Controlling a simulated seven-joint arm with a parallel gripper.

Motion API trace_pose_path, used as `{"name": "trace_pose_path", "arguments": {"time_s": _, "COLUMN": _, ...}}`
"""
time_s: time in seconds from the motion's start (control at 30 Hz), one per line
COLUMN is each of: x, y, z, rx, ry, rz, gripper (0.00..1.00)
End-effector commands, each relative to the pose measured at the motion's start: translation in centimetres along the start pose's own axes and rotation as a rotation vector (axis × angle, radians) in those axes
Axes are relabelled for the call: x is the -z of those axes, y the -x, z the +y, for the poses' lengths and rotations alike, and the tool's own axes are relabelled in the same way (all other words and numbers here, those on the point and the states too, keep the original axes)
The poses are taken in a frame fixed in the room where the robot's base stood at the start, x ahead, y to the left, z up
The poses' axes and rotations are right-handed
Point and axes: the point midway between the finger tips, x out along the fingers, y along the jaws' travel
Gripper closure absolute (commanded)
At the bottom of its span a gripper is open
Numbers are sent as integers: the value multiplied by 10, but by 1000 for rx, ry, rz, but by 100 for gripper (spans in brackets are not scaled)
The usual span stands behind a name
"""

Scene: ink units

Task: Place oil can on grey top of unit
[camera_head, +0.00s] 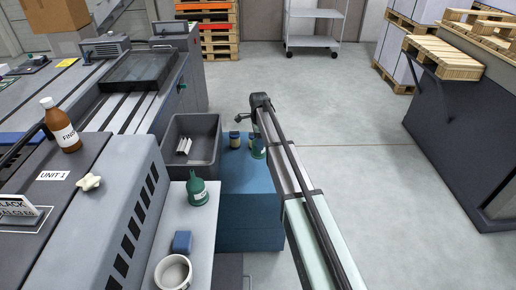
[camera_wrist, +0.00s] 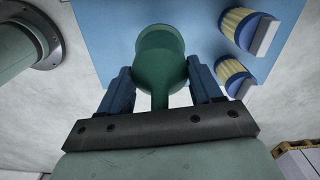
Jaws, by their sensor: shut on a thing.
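My gripper (camera_wrist: 160,72) is shut on a green oil can (camera_wrist: 160,50), with one blue finger on each side of it. The can is over the blue cabinet top in the wrist view. In the head view a green can (camera_head: 258,150) shows above the blue cabinet, partly behind my arm; my fingers cannot be made out there. Another green can (camera_head: 197,190) stands on the pale side shelf. The grey unit top (camera_head: 100,160) lies to the left, by the UNIT 1 label. A brown bottle (camera_head: 62,128) and a pale star knob (camera_head: 88,182) are on it.
The blue cabinet (camera_head: 250,205) carries yellow-and-blue cylinders (camera_wrist: 237,75). A sign (camera_head: 20,210) is on the unit's left.

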Motion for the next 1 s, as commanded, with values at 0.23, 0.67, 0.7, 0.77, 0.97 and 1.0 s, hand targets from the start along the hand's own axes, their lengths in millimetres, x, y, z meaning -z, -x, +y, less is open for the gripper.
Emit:
{"name": "trace_pose_path", "arguments": {"time_s": 0.23, "x": 0, "y": 16, "z": 0, "rx": 0, "ry": 0, "rz": 0, "gripper": 100}}
{"name": "trace_pose_path", "arguments": {"time_s": 0.67, "x": 4, "y": 30, "z": 29, "rx": 1, "ry": 271, "rz": 1, "gripper": 100}}
{"name": "trace_pose_path", "arguments": {"time_s": 0.7, "x": 5, "y": 34, "z": 35, "rx": 1, "ry": 327, "rz": 1, "gripper": 100}}
{"name": "trace_pose_path", "arguments": {"time_s": 0.77, "x": 7, "y": 40, "z": 45, "rx": 1, "ry": 411, "rz": 1, "gripper": 100}}
{"name": "trace_pose_path", "arguments": {"time_s": 0.97, "x": 19, "y": 72, "z": 83, "rx": 3, "ry": 687, "rz": 2, "gripper": 100}}
{"name": "trace_pose_path", "arguments": {"time_s": 1.0, "x": 22, "y": 82, "z": 92, "rx": 3, "ry": 741, "rz": 3, "gripper": 100}}
